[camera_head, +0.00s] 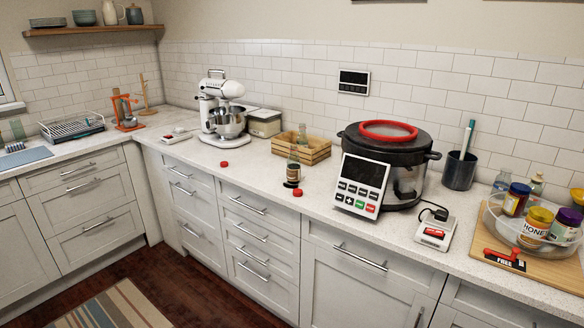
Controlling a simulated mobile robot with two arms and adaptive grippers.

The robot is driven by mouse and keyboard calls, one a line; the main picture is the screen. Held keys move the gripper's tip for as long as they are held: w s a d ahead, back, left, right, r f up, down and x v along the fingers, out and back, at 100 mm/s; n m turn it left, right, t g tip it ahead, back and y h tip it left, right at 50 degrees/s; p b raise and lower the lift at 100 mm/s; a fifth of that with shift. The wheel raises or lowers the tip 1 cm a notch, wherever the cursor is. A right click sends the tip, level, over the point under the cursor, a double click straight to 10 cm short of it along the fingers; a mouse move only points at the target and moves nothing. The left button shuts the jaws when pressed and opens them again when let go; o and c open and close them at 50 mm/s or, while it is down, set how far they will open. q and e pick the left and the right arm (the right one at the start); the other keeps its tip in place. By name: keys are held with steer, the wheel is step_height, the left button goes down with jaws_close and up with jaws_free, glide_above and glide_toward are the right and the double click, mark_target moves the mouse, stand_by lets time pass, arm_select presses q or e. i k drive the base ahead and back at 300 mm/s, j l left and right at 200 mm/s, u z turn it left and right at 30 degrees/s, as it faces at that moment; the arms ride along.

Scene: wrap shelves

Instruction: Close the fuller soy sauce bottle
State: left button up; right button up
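A glass bottle (293,169) with a pale label stands upright on the counter in front of the wooden crate. One red cap (297,193) lies on the counter close to the front bottle. A second red cap (224,164) lies farther left, near the mixer. Neither of my grippers is in view.
The wooden crate (286,147) stands behind the front bottle. A large cooker (408,190) with a control panel stands to the right, and a white stand mixer (212,115) to the left. The counter between the two red caps is mostly clear.

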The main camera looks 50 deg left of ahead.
mark_target(293, 169)
steer(key=u, duration=1.45)
